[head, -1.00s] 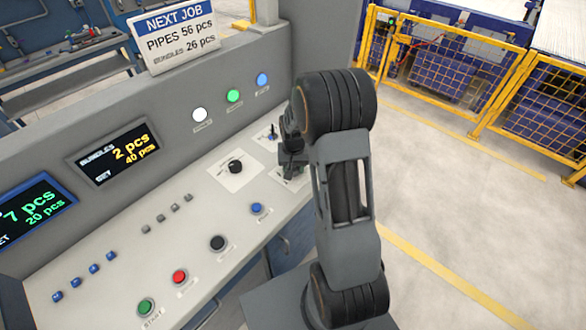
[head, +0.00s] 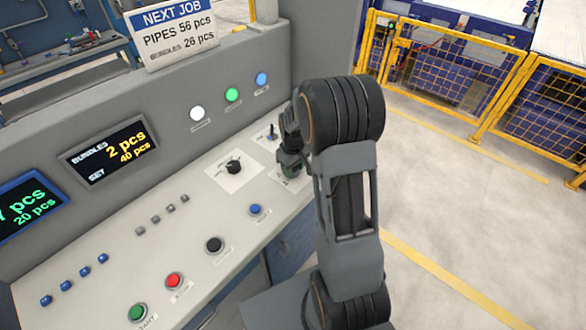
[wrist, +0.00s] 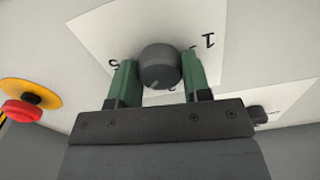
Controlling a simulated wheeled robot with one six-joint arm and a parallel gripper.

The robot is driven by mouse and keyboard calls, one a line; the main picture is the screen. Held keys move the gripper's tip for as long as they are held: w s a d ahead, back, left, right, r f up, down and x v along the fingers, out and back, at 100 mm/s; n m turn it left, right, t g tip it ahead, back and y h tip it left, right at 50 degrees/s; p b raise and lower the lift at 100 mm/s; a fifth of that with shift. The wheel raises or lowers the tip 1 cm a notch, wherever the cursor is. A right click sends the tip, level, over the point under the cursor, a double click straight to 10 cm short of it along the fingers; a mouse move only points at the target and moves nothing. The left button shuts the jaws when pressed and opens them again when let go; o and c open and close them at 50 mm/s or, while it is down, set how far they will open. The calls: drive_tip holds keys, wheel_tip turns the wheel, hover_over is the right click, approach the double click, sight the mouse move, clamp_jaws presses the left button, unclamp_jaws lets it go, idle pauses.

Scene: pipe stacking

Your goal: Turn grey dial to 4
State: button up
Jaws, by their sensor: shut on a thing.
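The grey dial (wrist: 160,67) is a round knob on a white numbered plate (wrist: 103,27) in the wrist view. My gripper (wrist: 158,76) has its green fingers on both sides of the dial and is shut on it. A "1" shows to the right of the dial and what looks like a "5" to its left. Another number below is mostly hidden by the dial and gripper. A faint mark shows near the dial's lower edge. In the head view my gripper (head: 290,162) is at the panel's far right end, and the dial there is hidden.
A black knob (head: 233,166) on a white plate is left of my gripper on the sloped panel (head: 180,235). A small joystick (head: 271,133) stands just behind. A red button on a yellow base (wrist: 22,110) shows at left in the wrist view.

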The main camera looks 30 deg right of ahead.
idle(0.4)
drive_tip(key=o, duration=0.9)
drive_tip(key=shift+o, duration=0.2)
wheel_tip(320, 180, up, 14)
drive_tip(key=b, duration=0.1)
drive_tip(key=shift+f, duration=0.1)
idle(0.4)
